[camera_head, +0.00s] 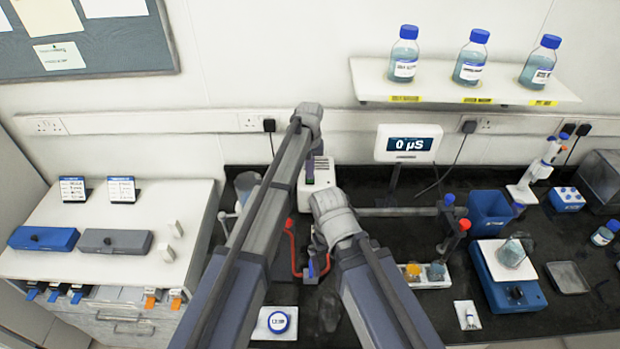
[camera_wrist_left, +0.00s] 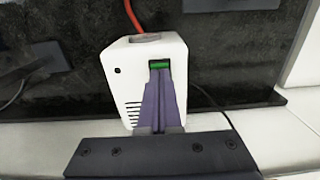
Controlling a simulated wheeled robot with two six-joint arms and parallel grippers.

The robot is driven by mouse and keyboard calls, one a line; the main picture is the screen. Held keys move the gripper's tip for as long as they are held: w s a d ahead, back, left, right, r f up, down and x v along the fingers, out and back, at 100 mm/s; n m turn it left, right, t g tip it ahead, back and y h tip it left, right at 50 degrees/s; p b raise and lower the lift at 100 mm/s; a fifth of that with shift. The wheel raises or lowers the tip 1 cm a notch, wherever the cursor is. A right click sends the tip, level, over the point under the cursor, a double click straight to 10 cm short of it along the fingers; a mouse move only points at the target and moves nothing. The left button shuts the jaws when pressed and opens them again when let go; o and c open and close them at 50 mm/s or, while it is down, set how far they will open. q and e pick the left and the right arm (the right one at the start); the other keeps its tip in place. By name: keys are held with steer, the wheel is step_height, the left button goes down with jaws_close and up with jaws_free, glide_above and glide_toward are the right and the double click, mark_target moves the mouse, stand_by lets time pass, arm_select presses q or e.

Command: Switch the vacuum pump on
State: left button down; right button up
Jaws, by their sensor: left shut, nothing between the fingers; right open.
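The vacuum pump (camera_head: 322,192) is a white box on the black bench near the wall, partly hidden behind my left arm. In the left wrist view the pump (camera_wrist_left: 120,88) shows side slots, a small black dot and a green switch (camera_wrist_left: 159,64). My left gripper (camera_head: 309,172) is at the pump; its shut, empty fingers (camera_wrist_left: 159,78) lie over the pump's face with their tips at the green switch. I cannot tell whether they touch it. My right gripper (camera_head: 318,268) is open, low over the bench in front of the pump, partly hidden by its wrist.
A red tube (camera_head: 291,250) runs near my right gripper and another section leaves the pump's top. A display (camera_head: 408,143) reads 0 µS. Bottles stand on a shelf (camera_head: 450,82).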

arm_select(q)
steer(key=shift+f+b, duration=0.4)
steer(key=shift+f, duration=0.05)
steer(key=shift+r, duration=0.1)
step_height(320, 180, up, 7)
steer(key=p, duration=0.7)
stand_by(0.3)
